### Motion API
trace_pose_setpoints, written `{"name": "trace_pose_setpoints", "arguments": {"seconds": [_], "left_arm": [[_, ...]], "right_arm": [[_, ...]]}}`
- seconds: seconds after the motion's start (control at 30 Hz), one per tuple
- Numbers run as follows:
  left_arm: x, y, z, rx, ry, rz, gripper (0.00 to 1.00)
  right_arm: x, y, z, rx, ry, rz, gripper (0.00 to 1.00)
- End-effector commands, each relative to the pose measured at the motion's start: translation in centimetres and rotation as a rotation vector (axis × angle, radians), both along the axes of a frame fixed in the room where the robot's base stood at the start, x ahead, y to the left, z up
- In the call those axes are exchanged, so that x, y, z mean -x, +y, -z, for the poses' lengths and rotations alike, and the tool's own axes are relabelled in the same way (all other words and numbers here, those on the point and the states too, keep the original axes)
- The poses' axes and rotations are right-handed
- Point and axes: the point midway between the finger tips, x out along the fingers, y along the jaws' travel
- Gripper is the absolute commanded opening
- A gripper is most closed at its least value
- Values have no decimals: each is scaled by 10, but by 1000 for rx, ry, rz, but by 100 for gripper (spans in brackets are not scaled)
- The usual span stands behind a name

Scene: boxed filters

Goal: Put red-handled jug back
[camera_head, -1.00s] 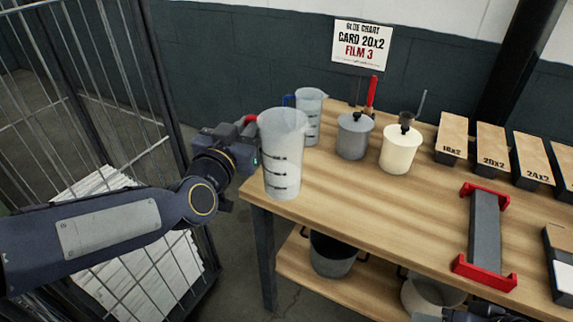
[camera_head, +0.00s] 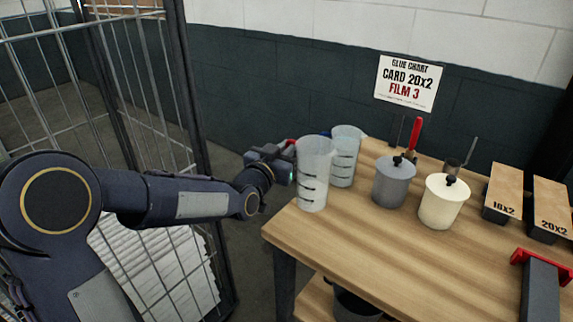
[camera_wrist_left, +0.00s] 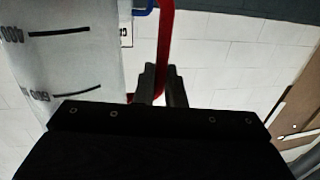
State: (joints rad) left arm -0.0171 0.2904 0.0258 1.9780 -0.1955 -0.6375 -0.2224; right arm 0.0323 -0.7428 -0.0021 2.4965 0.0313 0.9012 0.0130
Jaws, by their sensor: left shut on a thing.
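The red-handled jug (camera_head: 314,178) is translucent with dark measuring marks. It is upright at the table's left end, its base at the tabletop; I cannot tell whether it touches. My left gripper (camera_head: 286,165) is at its left side, shut on the red handle (camera_wrist_left: 166,40), which shows between the fingers (camera_wrist_left: 160,85) in the left wrist view. The jug wall (camera_wrist_left: 70,55) fills the left of that view. A similar jug with a blue handle (camera_head: 345,158) stands just behind and right, partly hidden. My right gripper is out of view.
A grey lidded pot (camera_head: 393,182) and a cream lidded pot (camera_head: 443,202) stand to the right on the wooden table (camera_head: 380,255). A glue chart sign (camera_head: 408,83) is behind. A wire cage (camera_head: 150,110) stands left. The table's front middle is clear.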

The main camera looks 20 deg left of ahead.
Motion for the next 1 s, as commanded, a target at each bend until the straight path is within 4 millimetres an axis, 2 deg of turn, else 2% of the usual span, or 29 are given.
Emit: {"name": "trace_pose_setpoints", "arguments": {"seconds": [0.07, 0.33, 0.5, 0.97, 1.0], "left_arm": [[-8, 3, 10, 2, 1, 0, 0], [-22, 9, 29, 3, 0, -1, 0], [-21, 8, 52, 1, 0, 1, 0], [-20, 7, 59, 2, -4, 1, 0], [-20, 8, 60, 0, -1, 1, 11]], "right_arm": [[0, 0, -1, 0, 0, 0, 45], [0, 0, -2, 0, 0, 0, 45], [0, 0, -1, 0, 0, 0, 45], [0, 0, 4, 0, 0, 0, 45], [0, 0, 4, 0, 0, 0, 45]]}}
